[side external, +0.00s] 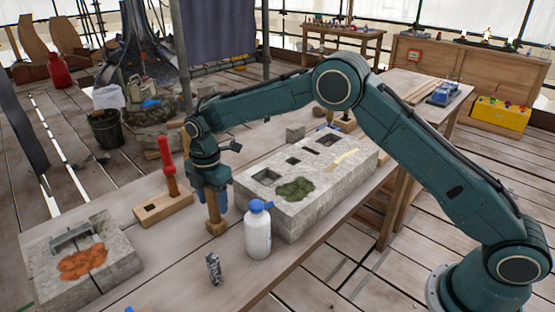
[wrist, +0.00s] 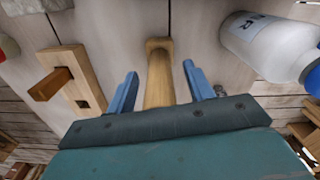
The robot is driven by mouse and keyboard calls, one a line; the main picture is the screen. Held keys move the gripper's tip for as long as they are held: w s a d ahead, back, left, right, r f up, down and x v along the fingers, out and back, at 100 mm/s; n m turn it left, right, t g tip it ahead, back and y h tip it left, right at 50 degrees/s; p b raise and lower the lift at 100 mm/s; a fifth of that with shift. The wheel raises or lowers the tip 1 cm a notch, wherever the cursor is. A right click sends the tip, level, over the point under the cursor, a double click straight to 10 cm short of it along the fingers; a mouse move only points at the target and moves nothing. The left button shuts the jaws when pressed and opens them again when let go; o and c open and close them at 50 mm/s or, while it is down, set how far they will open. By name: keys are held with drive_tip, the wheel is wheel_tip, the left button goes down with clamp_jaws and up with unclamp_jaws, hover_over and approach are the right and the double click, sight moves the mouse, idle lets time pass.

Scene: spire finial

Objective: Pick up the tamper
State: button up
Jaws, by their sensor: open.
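The tamper, a wooden piece with a long shaft and a wider block at its foot (side external: 216,228), stands upright on the bench. My gripper (side external: 213,206) is over it, pointing down, with its blue fingers around the shaft. In the wrist view the tamper (wrist: 159,78) stands between the two open fingers of my gripper (wrist: 160,80), with a gap showing on each side. The fingers hide part of the shaft in the side view.
A white bottle with a blue cap (side external: 258,232) stands close on the right. A large stone block (side external: 310,215) lies behind; a smaller stone block (side external: 110,282) is at the left.

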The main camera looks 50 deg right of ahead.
idle(0.4)
clamp_jaws()
drive_tip(key=shift+r, duration=0.1)
wheel_tip(320, 180, up, 20)
idle(0.8)
drive_tip(key=shift+d, duration=0.15)
idle(0.5)
